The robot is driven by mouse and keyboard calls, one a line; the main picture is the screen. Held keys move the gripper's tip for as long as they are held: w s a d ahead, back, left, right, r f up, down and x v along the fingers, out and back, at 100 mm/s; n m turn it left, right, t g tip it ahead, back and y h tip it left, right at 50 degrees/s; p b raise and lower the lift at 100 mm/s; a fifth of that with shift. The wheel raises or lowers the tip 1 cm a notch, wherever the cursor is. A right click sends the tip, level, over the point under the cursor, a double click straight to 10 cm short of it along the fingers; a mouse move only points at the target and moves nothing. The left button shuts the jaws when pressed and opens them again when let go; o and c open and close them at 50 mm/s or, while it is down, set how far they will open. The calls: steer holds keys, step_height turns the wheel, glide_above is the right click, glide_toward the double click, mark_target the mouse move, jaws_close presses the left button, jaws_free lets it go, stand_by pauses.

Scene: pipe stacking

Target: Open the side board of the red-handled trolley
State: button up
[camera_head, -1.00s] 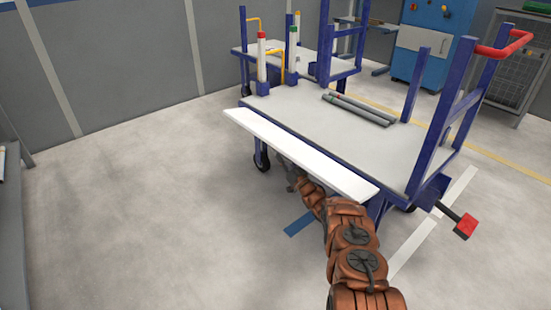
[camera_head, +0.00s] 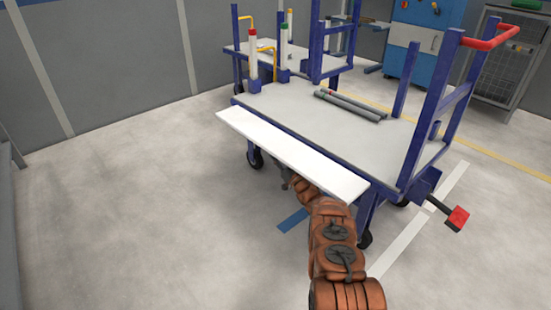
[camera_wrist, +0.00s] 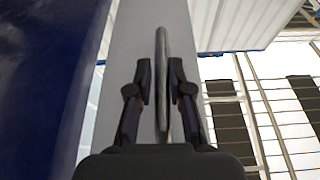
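The red-handled trolley stands in the head view; its red handle (camera_head: 491,41) is at the upper right and its grey deck (camera_head: 330,130) is in the middle. The white side board (camera_head: 290,152) lies along the deck's near long edge, its face visible from above. In the wrist view my gripper's fingers (camera_wrist: 159,88) stand partly apart on either side of a thin grey bar (camera_wrist: 162,50). A small gap shows left of the bar; contact on the right is unclear.
Grey pipes (camera_head: 350,105) lie on the deck. A second trolley (camera_head: 238,50) stands behind, near pipes with red and green tops. A red-ended pedal (camera_head: 457,218) juts out at the right. A blue cabinet (camera_head: 415,50) is at the back. Floor at left is clear.

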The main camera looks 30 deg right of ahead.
steer(key=o, duration=0.3)
steer(key=shift+a, duration=0.15)
steer(key=shift+f, duration=0.15)
steer(key=v, duration=1.2)
